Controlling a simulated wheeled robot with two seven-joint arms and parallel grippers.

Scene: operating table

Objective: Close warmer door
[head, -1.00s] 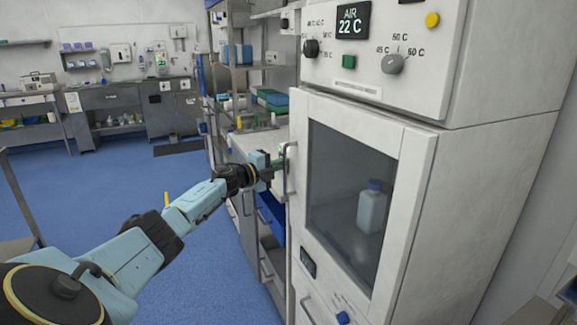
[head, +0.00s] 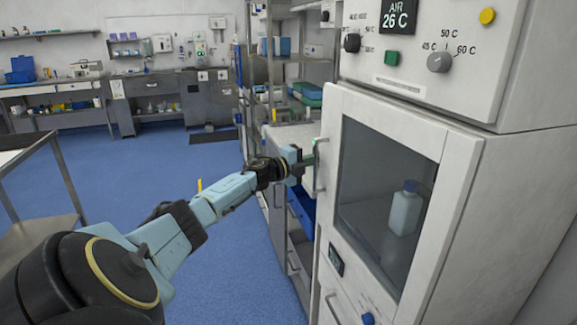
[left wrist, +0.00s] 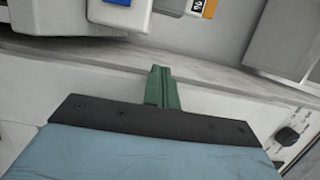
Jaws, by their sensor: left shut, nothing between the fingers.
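The warmer (head: 520,190) is a white cabinet at the right of the head view. Its door (head: 455,165) has a white frame and a dark window, with a bottle (head: 404,208) visible behind the glass. The door looks flush with the cabinet front; I see no clear gap around it. A vertical bar handle (head: 319,178) is on the door's left edge. My left gripper (head: 311,159) is beside the handle, with its fingers shut and empty. Whether they touch the handle is unclear. The green fingers (left wrist: 162,88) also show in the left wrist view. My right gripper is out of view.
The control panel (head: 425,55) above the door reads AIR 26 C and carries knobs. A shelf rack (head: 280,75) and drawers stand left of the warmer. A metal cart (head: 45,225) is at the left. Blue floor (head: 160,170) between is clear.

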